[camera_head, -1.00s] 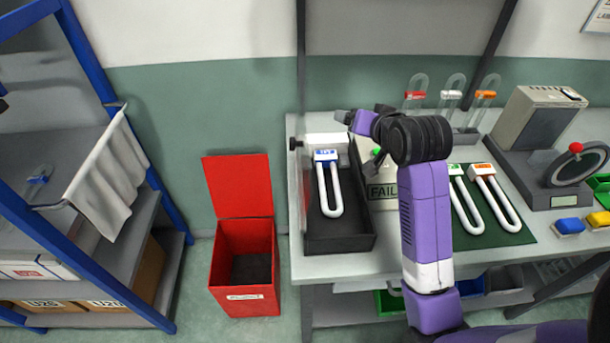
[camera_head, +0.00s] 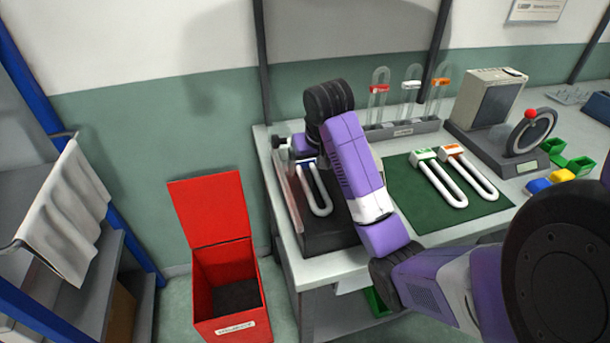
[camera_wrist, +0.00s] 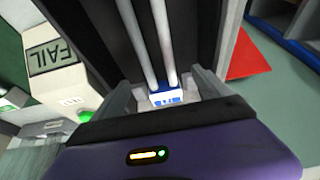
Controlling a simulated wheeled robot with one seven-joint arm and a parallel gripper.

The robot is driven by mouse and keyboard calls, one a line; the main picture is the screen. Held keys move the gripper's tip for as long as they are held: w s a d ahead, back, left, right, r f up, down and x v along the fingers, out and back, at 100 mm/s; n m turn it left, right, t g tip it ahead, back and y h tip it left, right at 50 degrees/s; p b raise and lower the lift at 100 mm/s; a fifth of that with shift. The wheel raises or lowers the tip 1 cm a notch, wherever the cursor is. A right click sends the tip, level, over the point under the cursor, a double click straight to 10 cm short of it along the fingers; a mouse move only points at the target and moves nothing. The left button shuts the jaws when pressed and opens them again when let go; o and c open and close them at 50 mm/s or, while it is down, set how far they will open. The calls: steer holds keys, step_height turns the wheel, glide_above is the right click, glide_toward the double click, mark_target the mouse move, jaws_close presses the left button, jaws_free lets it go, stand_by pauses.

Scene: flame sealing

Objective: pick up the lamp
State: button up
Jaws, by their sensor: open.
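A white U-shaped lamp with a blue label lies in the black tray (camera_head: 330,238). The fingers stand apart on either side of the base, with gaps showing. The gripper in the head view is mostly hidden behind my wrist.
Two more lamps, green-ended (camera_head: 440,180) and orange-ended (camera_head: 470,175), lie on a green mat (camera_head: 405,186). A FAIL box (camera_wrist: 60,65) stands close beside the tray. A red bin (camera_head: 228,283) stands on the floor left of the table. A tube rack (camera_head: 400,129) is behind.

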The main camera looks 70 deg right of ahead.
steer(key=w+d, duration=0.2)
steer(key=d, duration=0.1)
steer(key=shift+w+d+r, duration=0.1)
steer(key=shift+w, duration=0.2)
steer(key=shift+w+d+p, duration=0.4)
steer(key=shift+w+d, duration=0.35)
steer(key=shift+d, duration=0.15)
steer(key=shift+x, duration=1.55)
steer(key=shift+a, duration=0.15)
steer(key=shift+c, duration=0.2)
steer(key=c, duration=1.6)
steer(key=shift+r, duration=0.1)
